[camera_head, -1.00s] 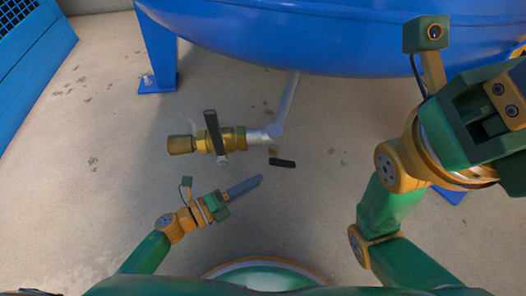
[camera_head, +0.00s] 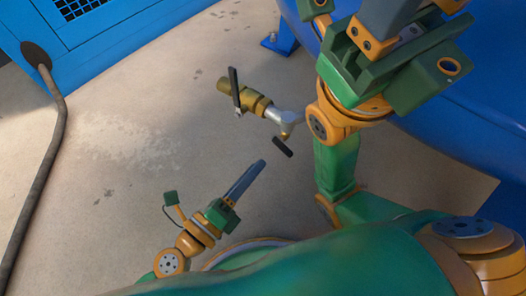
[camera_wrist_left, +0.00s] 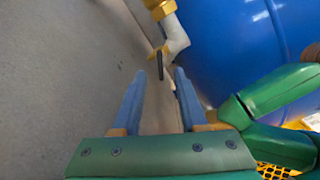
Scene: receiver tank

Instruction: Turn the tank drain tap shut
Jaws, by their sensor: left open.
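The drain tap (camera_head: 257,102) is a brass valve on a pale pipe under the blue tank (camera_head: 455,125). Its dark lever (camera_head: 235,88) lies across the brass body in the head view. My left gripper (camera_head: 259,168) is open and empty, below and apart from the tap. In the left wrist view its two blue fingers (camera_wrist_left: 160,74) are spread, with the pipe elbow (camera_wrist_left: 175,40) and a brass part (camera_wrist_left: 158,8) beyond them. My right gripper (camera_head: 390,20) is raised at the top, partly cut off; its jaw state is unclear.
A small dark bar (camera_head: 282,147) shows near the pipe elbow; it also shows in the left wrist view (camera_wrist_left: 159,60). A blue cabinet (camera_head: 90,50) with a dark hose (camera_head: 45,150) stands at the left. The concrete floor left of the tap is clear.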

